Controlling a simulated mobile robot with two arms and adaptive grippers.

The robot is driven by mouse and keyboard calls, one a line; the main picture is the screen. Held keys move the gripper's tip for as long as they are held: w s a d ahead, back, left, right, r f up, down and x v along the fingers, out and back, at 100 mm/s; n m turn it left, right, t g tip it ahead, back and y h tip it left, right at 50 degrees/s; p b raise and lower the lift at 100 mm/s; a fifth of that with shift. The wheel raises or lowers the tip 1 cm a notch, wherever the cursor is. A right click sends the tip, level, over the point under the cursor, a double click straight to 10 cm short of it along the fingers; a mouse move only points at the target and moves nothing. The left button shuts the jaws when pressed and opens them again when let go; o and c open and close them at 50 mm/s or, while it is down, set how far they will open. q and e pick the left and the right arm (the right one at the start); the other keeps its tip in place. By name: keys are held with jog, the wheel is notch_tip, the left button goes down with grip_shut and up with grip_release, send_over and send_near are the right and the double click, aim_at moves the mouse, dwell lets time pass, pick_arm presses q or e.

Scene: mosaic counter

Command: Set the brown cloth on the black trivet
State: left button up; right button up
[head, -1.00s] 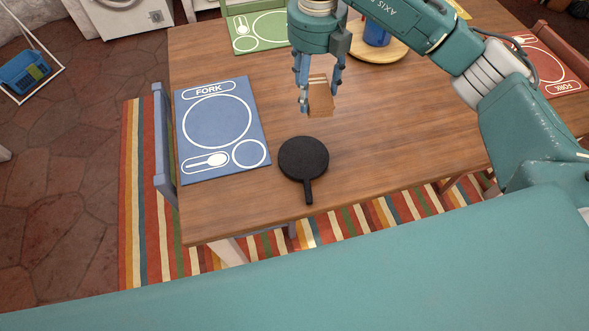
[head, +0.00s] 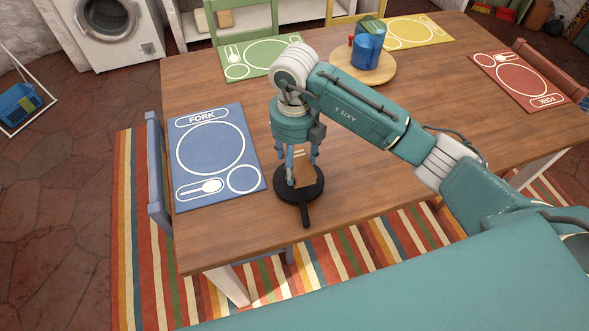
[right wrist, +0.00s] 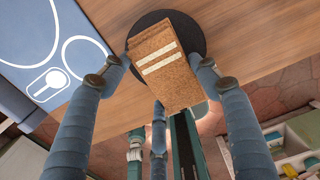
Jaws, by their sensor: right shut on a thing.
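The black trivet (head: 284,190) is round with a handle toward the front edge of the table, to the right of the blue placemat. My right gripper (head: 303,180) points down over it, with its fingers shut on the brown cloth (head: 307,187). In the right wrist view the brown cloth (right wrist: 160,85) is a folded block with two pale stripes, between the fingers (right wrist: 163,70). The trivet (right wrist: 197,38) shows behind it there. I cannot tell whether the cloth touches the trivet. My left gripper is not in view.
The blue placemat (head: 210,155) lies left of the trivet. A round wooden board (head: 378,72) with a blue container (head: 367,50) stands toward the back. Green (head: 262,60), yellow (head: 415,32) and red (head: 520,80) placemats lie around the table. The wood right of the trivet is clear.

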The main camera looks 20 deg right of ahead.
notch_tip(320, 180, down, 4)
jog(key=shift+f+p, duration=0.25)
jog(key=shift+p, duration=0.05)
jog(key=shift+f, duration=0.1)
jog(key=shift+f, duration=0.15)
jog(key=o, duration=1)
jog(key=shift+r, duration=0.2)
